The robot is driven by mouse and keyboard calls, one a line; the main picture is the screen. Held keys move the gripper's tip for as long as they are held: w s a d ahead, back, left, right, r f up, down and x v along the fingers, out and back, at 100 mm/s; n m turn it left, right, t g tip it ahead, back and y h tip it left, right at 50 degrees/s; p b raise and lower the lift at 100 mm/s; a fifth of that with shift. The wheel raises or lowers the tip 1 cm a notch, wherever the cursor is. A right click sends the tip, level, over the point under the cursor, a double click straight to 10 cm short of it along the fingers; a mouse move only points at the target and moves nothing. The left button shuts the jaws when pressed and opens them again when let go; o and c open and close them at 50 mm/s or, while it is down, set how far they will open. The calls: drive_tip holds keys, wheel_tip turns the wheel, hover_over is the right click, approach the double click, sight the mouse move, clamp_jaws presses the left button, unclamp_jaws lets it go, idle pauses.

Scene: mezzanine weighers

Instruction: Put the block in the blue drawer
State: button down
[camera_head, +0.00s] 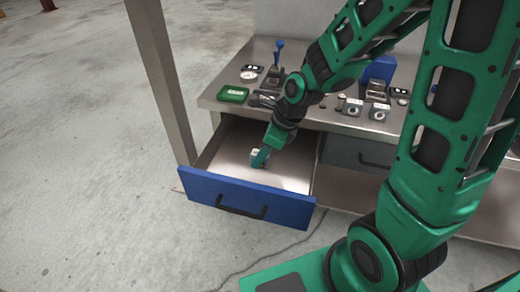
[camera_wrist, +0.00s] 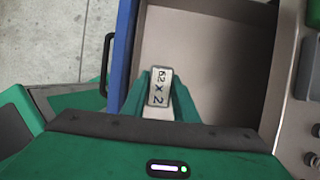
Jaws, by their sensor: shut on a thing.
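The blue drawer (camera_head: 245,200) is pulled open under the left part of the workbench, and its inside looks empty apart from my gripper and the block. My gripper (camera_head: 259,160) is over the drawer opening, pointing down. The block also shows small between the fingers in the head view. The drawer's blue front (camera_wrist: 122,50) is to the left in the wrist view. I cannot tell whether the block touches the drawer floor.
The bench top (camera_head: 225,103) holds a green box (camera_head: 231,94), a round gauge (camera_head: 249,75), a blue-knobbed lever (camera_head: 278,55) and several small devices. A grey drawer (camera_head: 350,152) beside the blue one is shut. A metal post (camera_head: 160,80) stands at left.

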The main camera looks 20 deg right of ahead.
drive_tip(key=f, duration=0.1)
drive_tip(key=w+f, duration=0.1)
drive_tip(key=shift+f, duration=0.3)
drive_tip(key=shift+w+f, duration=0.2)
drive_tip(key=shift+f, duration=0.05)
drive_tip(key=w+d+f, duration=0.1)
drive_tip(key=w+f, duration=0.1)
drive_tip(key=w, duration=0.1)
drive_tip(key=w+d+f, duration=0.2)
drive_tip(key=w, duration=0.1)
drive_tip(key=w+d+f, duration=0.1)
drive_tip(key=w+f, duration=0.1)
drive_tip(key=w, duration=0.2)
drive_tip(key=shift+d+f, duration=0.25)
drive_tip(key=shift+d, duration=0.1)
drive_tip(key=shift+w+f, duration=0.1)
drive_tip(key=shift+f, duration=1.95)
drive_tip(key=c, duration=1.4)
unclamp_jaws()
drive_tip(key=shift+f, duration=0.1)
